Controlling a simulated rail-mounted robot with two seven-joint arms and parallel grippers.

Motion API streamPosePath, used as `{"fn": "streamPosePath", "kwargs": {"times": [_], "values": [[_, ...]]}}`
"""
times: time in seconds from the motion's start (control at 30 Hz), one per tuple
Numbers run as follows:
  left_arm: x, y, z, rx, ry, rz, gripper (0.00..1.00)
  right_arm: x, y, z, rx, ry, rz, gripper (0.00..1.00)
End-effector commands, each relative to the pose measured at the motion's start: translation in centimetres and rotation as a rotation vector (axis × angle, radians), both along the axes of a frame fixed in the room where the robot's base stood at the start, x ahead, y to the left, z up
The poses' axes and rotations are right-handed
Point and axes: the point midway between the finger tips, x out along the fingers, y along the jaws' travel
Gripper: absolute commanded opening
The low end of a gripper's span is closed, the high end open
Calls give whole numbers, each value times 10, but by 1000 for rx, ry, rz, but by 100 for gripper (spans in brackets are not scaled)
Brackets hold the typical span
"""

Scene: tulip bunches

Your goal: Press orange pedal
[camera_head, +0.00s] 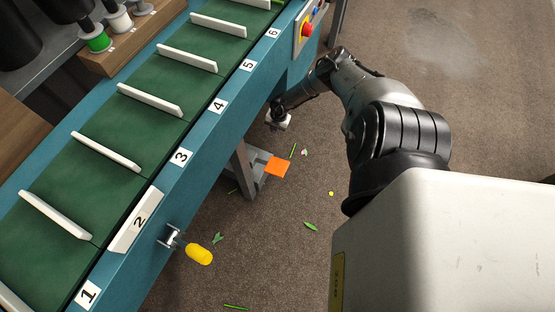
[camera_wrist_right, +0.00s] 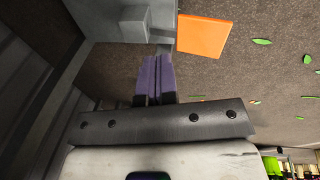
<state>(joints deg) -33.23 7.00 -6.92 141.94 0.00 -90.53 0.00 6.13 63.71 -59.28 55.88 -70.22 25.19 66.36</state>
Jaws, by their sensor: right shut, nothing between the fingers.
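The orange pedal (camera_head: 277,166) is a small flat plate beside the grey metal leg of the conveyor, low near the floor. It also shows in the right wrist view (camera_wrist_right: 203,36), just beyond and to the right of the purple fingertips. My right gripper (camera_head: 279,122) is above the pedal in the head picture, close to the conveyor's side. In the right wrist view its fingers (camera_wrist_right: 155,76) are together and empty. A gap shows between the fingertips and the pedal; whether they are level in height I cannot tell. My left gripper is not in view.
The conveyor has a green belt (camera_head: 100,195) with white dividers and a blue numbered side (camera_head: 192,170). A yellow-handled lever (camera_head: 199,254) juts from the side near number 2. A red button (camera_head: 307,29) is at the far end. Green leaf scraps (camera_head: 311,226) lie on the brown floor.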

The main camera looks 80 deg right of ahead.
Motion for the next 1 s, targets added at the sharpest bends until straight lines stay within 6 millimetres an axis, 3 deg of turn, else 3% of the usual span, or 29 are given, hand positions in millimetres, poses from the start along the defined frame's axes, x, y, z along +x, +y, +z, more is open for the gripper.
{"fn": "streamPosePath", "kwargs": {"times": [0.03,0.17,0.4,1.0], "values": [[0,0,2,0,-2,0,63,-3,28,-2,81,38,-3,0],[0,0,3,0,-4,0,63,-11,57,-1,196,114,-31,0],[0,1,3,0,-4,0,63,-21,65,0,250,185,-68,0],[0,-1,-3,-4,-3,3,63,-21,66,-9,249,185,-76,0]]}}
